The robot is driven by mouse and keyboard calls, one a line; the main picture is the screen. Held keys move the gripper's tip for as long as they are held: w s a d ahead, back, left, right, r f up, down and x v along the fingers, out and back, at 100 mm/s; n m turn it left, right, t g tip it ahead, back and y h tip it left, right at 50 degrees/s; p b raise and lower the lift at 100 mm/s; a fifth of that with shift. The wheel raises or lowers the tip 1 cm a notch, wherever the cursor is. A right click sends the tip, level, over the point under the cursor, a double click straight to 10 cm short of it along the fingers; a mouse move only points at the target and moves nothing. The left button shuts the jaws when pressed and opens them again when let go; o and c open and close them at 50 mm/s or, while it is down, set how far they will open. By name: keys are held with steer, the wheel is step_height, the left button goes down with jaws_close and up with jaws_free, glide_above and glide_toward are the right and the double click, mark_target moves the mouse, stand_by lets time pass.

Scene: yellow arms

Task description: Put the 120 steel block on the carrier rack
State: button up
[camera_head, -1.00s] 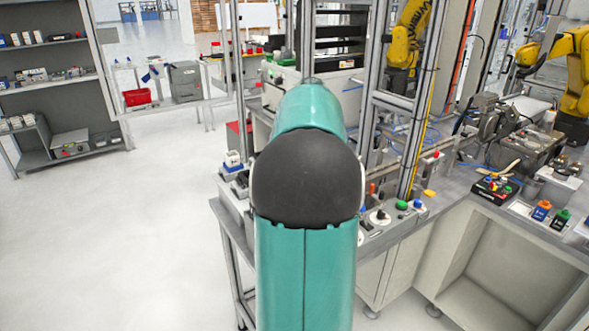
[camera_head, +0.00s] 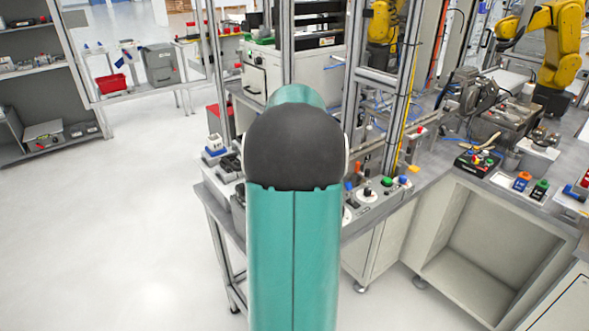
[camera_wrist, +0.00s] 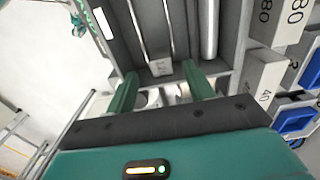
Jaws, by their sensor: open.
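In the wrist view my gripper (camera_wrist: 160,73) has its two green fingers apart. A small pale block face (camera_wrist: 161,68) with an unreadable mark shows between the fingertips. It sits at the near end of a dark grey tray or slot with bright lengthwise edges (camera_wrist: 150,28); I cannot tell if it is the 120 steel block. Pale blocks marked 80 (camera_wrist: 290,20) and 40 (camera_wrist: 264,75) stand to the right. No 120 label is readable and I cannot pick out the carrier rack. In the head view my teal arm hides the gripper.
A bright round bar (camera_wrist: 208,25) lies right of the slot, and blue bins (camera_wrist: 297,120) are at lower right. In the head view metal posts (camera_head: 358,80) rise from the workbench (camera_head: 352,226). Yellow robot arms (camera_head: 560,45) stand behind. Floor at left is clear.

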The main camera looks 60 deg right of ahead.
steer(key=shift+w+f, duration=0.1)
steer(key=shift+f, duration=1.7)
jaws_close()
steer(key=shift+r, duration=3.85)
